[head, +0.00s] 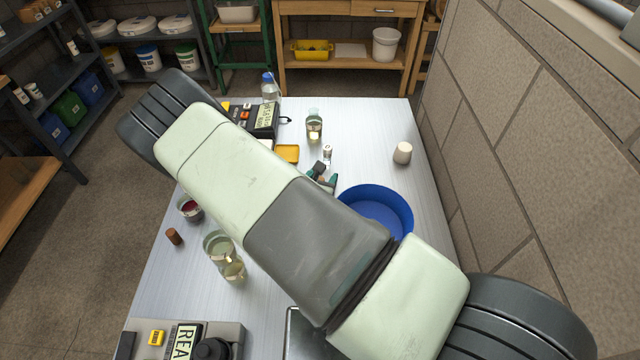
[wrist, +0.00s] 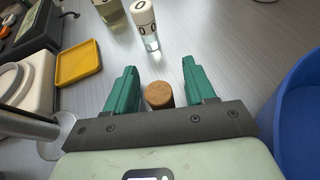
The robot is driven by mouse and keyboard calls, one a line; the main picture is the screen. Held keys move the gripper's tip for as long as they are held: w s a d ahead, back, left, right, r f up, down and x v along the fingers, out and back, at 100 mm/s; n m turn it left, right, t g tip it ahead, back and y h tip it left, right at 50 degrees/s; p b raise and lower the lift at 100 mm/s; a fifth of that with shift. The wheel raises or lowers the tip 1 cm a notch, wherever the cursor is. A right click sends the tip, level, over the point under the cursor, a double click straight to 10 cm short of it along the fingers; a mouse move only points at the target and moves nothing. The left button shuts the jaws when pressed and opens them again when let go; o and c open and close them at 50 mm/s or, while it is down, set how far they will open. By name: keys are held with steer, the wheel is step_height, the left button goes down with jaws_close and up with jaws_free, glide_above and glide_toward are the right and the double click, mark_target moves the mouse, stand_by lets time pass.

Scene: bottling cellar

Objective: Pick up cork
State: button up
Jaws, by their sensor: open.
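The cork (wrist: 158,95) shows its round, speckled tan top in the wrist view. It appears between the two green fingers of my gripper (wrist: 159,66), nearer the left finger, with a gap on the right. My gripper is open. Its lower end is partly hidden behind the gripper's dark front bar. A darker brown cylinder (head: 173,236) stands apart at the table's left side.
A blue basin (wrist: 303,115) is close on the right. A yellow tray (wrist: 78,64) lies to the left. A small white-capped vial (wrist: 143,14) and a glass bottle (head: 314,128) stand beyond the fingers. A white cup (head: 402,153) stands near the wall.

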jaws_close()
steer(key=shift+r, duration=0.1)
stand_by(0.3)
